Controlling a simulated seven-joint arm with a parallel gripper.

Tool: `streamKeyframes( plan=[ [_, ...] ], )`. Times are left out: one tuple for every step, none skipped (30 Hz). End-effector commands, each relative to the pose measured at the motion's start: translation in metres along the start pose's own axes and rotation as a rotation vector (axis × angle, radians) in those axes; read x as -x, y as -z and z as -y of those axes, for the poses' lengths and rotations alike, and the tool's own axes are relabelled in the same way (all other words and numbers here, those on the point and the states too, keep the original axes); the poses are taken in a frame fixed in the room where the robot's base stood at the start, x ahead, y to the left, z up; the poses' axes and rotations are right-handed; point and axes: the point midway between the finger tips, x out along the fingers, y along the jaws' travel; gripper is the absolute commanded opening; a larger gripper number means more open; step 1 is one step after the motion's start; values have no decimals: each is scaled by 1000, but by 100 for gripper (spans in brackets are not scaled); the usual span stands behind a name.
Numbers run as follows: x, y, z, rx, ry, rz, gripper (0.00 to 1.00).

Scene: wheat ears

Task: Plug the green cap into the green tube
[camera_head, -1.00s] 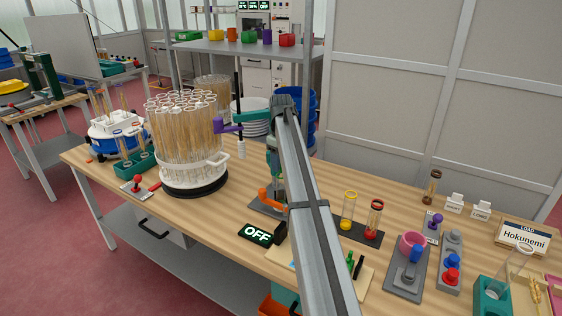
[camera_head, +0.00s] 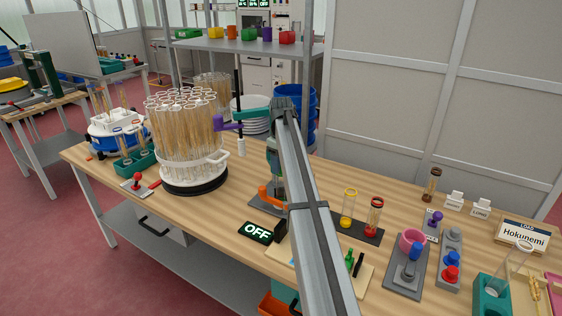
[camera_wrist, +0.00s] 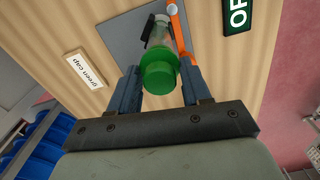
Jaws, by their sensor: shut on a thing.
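In the wrist view, the green cap (camera_wrist: 159,70) sits between the two blue fingers of my gripper (camera_wrist: 160,84), which is shut on it. A clear tube (camera_wrist: 163,36) stands just beyond the cap, in line with it, over a grey plate (camera_wrist: 125,35). I cannot tell whether the cap touches the tube or sits in it. In the head view my arm hides the gripper and the cap. The grey plate and an orange lever (camera_head: 272,198) show just left of my arm there.
A "green cap" label (camera_wrist: 86,70) lies beside the plate. A white rack of wheat tubes (camera_head: 190,185) is to the left. A dark mat (camera_head: 360,232) with yellow- and red-ringed tubes lies to the right.

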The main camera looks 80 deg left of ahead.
Motion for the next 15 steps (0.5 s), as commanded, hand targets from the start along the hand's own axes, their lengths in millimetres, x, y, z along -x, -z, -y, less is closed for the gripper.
streamKeyframes(
  plan=[
    [-1, 0, 0, 0, 0, 0, 20],
    [-2, 0, 0, 0, 0, 0, 20],
    [-3, 0, 0, 0, 0, 0, 20],
    [-4, 0, 0, 0, 0, 0, 20],
    [-4, 0, 0, 0, 0, 0, 20],
    [-5, 0, 0, 0, 0, 0, 20],
    [-6, 0, 0, 0, 0, 0, 20],
    [-7, 0, 0, 0, 0, 0, 20],
    [-8, 0, 0, 0, 0, 0, 20],
    [-8, 0, 0, 0, 0, 0, 20],
    [-9, 0, 0, 0, 0, 0, 20],
    [-10, 0, 0, 0, 0, 0, 20],
    [-11, 0, 0, 0, 0, 0, 20],
    [-11, 0, 0, 0, 0, 0, 20],
    [-11, 0, 0, 0, 0, 0, 51]
  ],
)
